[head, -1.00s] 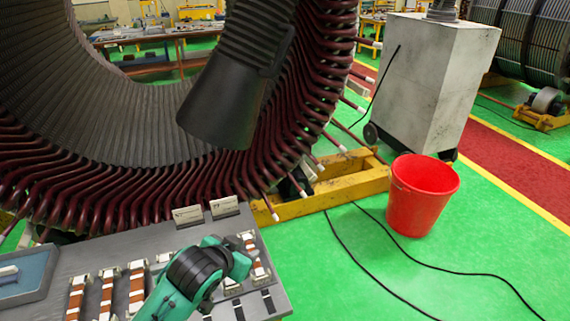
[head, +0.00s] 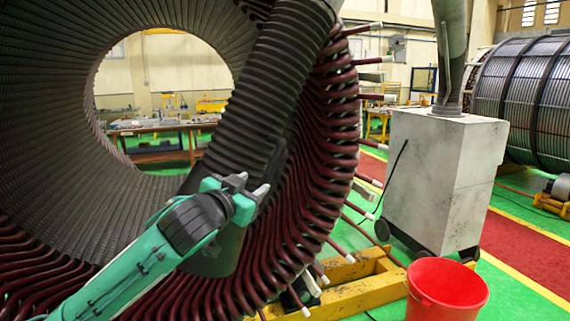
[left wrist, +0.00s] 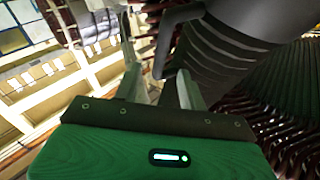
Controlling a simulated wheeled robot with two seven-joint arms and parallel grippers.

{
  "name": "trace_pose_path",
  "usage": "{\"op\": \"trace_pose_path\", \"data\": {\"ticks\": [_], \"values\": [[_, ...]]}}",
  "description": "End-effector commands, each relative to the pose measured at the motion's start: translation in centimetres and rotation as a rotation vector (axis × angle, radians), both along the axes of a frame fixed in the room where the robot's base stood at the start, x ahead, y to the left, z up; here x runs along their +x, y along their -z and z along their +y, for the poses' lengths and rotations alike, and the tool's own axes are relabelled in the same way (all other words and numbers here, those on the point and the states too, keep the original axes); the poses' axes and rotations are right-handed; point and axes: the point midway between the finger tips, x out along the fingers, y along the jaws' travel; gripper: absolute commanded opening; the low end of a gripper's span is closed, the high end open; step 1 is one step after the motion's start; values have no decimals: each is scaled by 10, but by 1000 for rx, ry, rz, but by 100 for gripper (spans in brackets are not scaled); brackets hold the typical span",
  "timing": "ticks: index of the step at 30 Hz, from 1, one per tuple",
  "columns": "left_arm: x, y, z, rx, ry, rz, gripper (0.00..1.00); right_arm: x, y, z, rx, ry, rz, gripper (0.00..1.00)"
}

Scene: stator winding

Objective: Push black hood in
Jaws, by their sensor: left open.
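The black hood (head: 222,258) hangs at the end of a ribbed black hose (head: 275,85), in front of the stator's (head: 330,150) lower right bore. My left gripper (head: 252,184) is open and lies in front of the hood in the head view, covering part of it. Its fingertips are close to the hood's side handle (head: 277,160). In the left wrist view the open fingers (left wrist: 158,85) point toward the dark handle (left wrist: 180,30), and the ribbed black surface (left wrist: 220,70) is just right of them. I cannot tell whether they touch. My right gripper is not in view.
Dark red coil ends with white tips stick out around the stator's right rim. A grey wheeled cabinet (head: 435,180) stands at the right, with a red bucket (head: 447,288) in front of it. A yellow base frame (head: 350,285) lies below the stator.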

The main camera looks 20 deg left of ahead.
Motion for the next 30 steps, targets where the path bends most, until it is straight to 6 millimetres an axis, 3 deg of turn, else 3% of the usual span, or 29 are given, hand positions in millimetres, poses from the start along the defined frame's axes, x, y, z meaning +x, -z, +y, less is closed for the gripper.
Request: {"op": "trace_pose_path", "data": {"ticks": [4, 9, 12, 15, 23, 30], "values": [[11, -6, -1, -1, -2, -3, 41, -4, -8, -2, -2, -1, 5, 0], [41, -7, -5, -1, -2, -2, 41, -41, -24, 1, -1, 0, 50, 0], [62, -7, -9, -1, -2, -1, 41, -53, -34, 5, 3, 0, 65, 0], [81, -7, -12, 0, -1, 0, 41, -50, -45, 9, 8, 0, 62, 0], [121, -4, -17, 0, -2, -2, 41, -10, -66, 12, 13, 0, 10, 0], [135, -1, -20, 0, -1, -4, 41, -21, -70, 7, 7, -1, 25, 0]]}}
